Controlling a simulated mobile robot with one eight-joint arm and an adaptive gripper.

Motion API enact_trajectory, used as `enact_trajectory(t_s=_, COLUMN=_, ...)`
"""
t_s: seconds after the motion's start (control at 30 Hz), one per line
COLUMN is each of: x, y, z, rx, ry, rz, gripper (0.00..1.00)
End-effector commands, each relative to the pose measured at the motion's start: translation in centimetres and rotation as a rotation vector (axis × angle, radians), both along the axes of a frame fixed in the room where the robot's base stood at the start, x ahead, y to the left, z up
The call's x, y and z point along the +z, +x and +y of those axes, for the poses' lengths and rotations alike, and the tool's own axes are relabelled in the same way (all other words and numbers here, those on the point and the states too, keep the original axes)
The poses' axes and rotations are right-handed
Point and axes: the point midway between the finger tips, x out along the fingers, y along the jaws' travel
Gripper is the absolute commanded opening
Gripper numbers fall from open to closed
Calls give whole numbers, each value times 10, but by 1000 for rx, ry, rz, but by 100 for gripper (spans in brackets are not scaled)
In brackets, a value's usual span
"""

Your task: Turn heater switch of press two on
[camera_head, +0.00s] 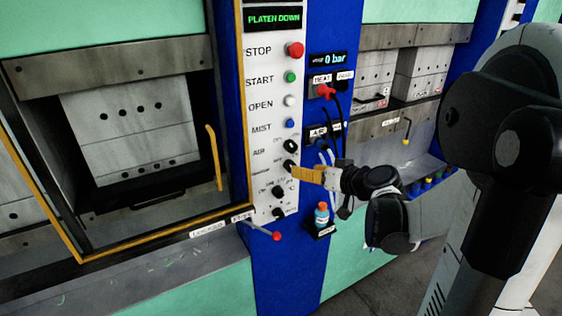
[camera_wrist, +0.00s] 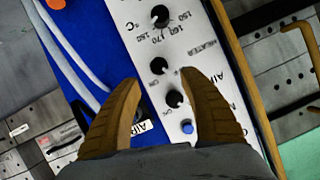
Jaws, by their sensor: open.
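The heater switch is a small black knob (camera_head: 290,165) on the white control panel (camera_head: 262,110), beside the label HEATER. In the wrist view the panel appears turned over, and the heater knob (camera_wrist: 158,66) lies between and just beyond my fingertips. My gripper (camera_head: 294,173) has yellow-orange fingers close to the panel at that knob. It is open and empty; in the wrist view its fingers (camera_wrist: 160,82) stand apart, with the air knob (camera_wrist: 174,98) also between them. Contact with the heater knob cannot be told. The knob's setting is too small to read.
The temperature knob (camera_wrist: 160,14) is near the heater knob. A blue MIST button (camera_head: 290,124) and red STOP button (camera_head: 295,50) are higher. A bottle (camera_head: 322,214) and red-tipped lever (camera_head: 276,236) are below.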

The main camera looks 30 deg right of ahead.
Motion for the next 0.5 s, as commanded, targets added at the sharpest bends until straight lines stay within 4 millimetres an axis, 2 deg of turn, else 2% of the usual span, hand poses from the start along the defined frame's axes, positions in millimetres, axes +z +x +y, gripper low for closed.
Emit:
enact_trajectory(t_s=0.1, x=-12, y=24, z=5, rx=4, ry=-1, rz=0, gripper=51)
enact_trajectory(t_s=0.3, x=-24, y=56, z=9, rx=2, ry=0, rz=0, gripper=51)
enact_trajectory(t_s=0.5, x=-29, y=71, z=10, rx=0, ry=0, rz=1, gripper=51)
